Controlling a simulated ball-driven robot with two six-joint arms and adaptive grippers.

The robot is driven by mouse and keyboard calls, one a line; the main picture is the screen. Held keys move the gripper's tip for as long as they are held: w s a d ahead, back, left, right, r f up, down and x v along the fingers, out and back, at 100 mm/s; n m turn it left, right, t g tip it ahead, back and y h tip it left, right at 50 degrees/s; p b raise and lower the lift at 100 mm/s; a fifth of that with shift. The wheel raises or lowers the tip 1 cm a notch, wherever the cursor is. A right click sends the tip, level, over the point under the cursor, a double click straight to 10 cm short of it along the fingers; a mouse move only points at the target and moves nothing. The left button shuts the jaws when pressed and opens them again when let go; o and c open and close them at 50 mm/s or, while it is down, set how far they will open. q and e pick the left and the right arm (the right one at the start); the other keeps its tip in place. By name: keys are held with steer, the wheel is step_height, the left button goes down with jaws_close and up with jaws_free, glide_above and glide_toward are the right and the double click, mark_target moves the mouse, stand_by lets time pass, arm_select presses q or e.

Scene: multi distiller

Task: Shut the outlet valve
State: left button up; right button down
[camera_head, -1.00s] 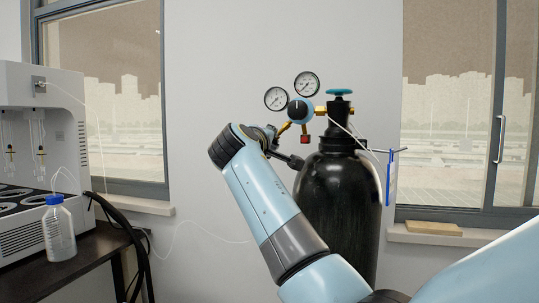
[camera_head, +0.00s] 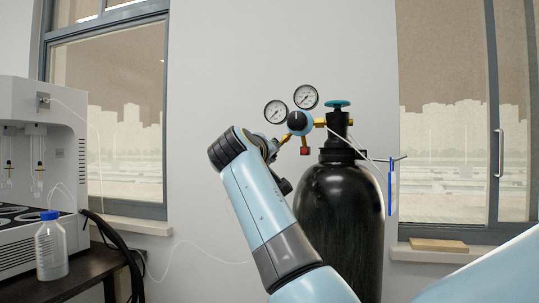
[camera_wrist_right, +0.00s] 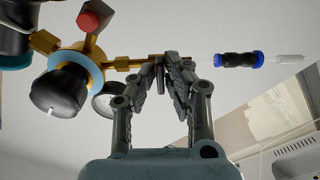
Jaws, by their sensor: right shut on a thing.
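The outlet valve (camera_wrist_right: 160,74) is on the thin brass outlet line of the regulator (camera_head: 299,122). Only a narrow dark part of it shows between my fingers in the right wrist view. My right gripper (camera_wrist_right: 168,66) is shut on it, with the fingers mostly covering it. In the head view my right gripper (camera_head: 272,150) is small, at the lower left of the regulator, and its fingertips are hard to make out. The regulator's black knob (camera_wrist_right: 60,90) and brass body are left of the fingers in the wrist view. My left gripper is not in view.
A black gas cylinder (camera_head: 340,220) with a teal top handwheel (camera_head: 339,104) stands behind my arm. Two gauges (camera_head: 305,97) sit above the regulator. A black connector with blue ends (camera_wrist_right: 238,60) lies on the outlet line. A distiller (camera_head: 40,160) and bottle (camera_head: 51,245) are left.

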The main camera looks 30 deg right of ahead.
steer(key=shift+f, duration=0.4)
steer(key=c, duration=1.6)
jaws_free()
steer(key=shift+o, duration=1.1)
steer(key=shift+r, duration=0.2)
steer(key=v, duration=0.7)
steer(key=shift+s+a, duration=0.15)
steer(key=shift+s, duration=0.05)
